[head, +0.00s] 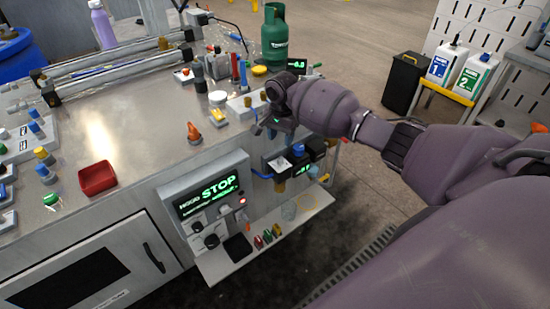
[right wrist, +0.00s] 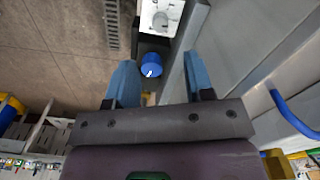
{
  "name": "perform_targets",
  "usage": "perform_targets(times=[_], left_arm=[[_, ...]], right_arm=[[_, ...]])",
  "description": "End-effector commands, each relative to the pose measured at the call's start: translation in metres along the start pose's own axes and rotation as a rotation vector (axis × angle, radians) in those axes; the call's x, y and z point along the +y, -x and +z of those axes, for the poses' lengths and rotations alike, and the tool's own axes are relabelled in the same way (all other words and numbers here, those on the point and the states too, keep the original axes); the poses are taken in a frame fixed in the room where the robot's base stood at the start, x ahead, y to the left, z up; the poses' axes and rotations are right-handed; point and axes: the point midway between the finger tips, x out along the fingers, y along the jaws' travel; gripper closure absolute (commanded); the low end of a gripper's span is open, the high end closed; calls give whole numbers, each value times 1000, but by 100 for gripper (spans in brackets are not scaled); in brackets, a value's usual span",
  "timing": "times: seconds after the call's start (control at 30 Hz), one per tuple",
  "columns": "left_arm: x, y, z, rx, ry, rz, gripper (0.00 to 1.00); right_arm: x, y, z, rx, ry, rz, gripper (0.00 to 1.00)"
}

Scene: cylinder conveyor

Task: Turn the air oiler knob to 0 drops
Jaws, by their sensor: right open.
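A blue round knob (right wrist: 152,65) with a white mark shows in the right wrist view, between and just beyond my fingertips. It looks like the oiler knob; I cannot read its drop setting. In the head view, the dark air unit (head: 305,162), with a green display and an amber bowl below, hangs at the bench's right side. My right gripper (head: 274,124) is above and left of this unit. In the right wrist view my right gripper (right wrist: 160,78) has its two blue fingers wide apart, with nothing between them. My left gripper is out of view.
The metal bench (head: 130,140) carries a red tray (head: 97,178), an orange part (head: 193,132) and several small fittings. A control panel (head: 207,200) reading STOP is on its front, above a shelf (head: 215,265). A green gas bottle (head: 275,40) stands behind. Open floor lies to the right.

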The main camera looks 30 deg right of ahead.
Motion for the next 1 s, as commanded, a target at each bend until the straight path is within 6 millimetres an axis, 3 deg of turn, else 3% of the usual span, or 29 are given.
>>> perform_targets(times=[0.3, 0.5, 1.0], left_arm=[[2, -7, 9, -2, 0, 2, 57], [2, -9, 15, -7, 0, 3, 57], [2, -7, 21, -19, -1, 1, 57]], right_arm=[[0, -58, 0, -1, 1, 2, 52], [0, -82, 1, 0, 3, -1, 52], [0, -91, 0, 1, 3, -2, 55]])
